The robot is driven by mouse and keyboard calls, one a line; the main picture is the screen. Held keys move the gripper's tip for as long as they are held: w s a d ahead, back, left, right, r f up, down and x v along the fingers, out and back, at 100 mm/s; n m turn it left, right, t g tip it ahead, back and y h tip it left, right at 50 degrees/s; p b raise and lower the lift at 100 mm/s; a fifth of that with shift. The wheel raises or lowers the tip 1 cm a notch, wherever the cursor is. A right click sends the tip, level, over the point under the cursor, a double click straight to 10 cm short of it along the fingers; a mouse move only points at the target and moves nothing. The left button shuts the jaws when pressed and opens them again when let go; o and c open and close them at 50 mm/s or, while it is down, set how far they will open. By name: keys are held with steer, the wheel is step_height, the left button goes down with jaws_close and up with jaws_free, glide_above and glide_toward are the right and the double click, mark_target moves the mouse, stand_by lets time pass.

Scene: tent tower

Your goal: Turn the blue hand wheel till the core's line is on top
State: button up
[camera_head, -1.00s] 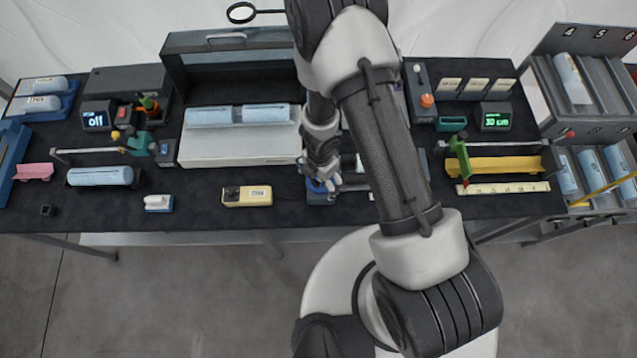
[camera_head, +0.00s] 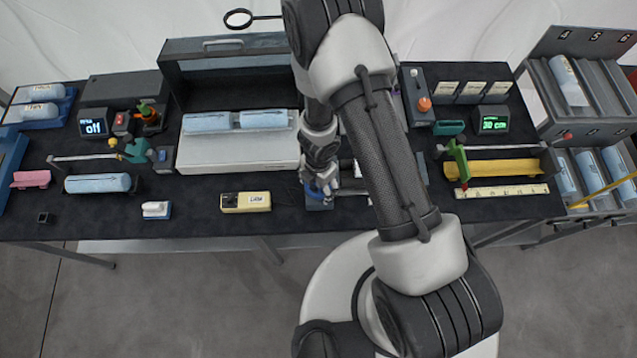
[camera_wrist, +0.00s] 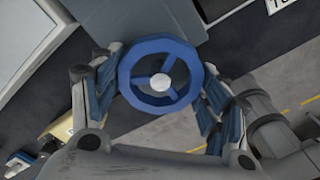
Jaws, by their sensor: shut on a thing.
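The blue hand wheel (camera_wrist: 133,92) fills the middle of the wrist view, with three spokes and a pale round hub. My gripper (camera_wrist: 160,88) has one finger at the wheel's left rim and one at its right rim, shut on it. In the head view my gripper (camera_head: 317,188) is at the front middle of the bench, with a little blue of the wheel showing beside it. The core that the wheel turns is mostly hidden behind my arm, and I cannot see its line.
Cores lie in the white-fronted tray (camera_head: 240,160) left of my arm. A yellow box (camera_head: 246,202) and a small white-handled block (camera_head: 156,210) stand on the front strip. A green slider (camera_head: 457,160) stands over a yellow trough (camera_head: 500,168) at right.

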steer(key=shift+m, duration=0.8)
steer(key=shift+c, duration=0.3)
steer(key=o, duration=1.1)
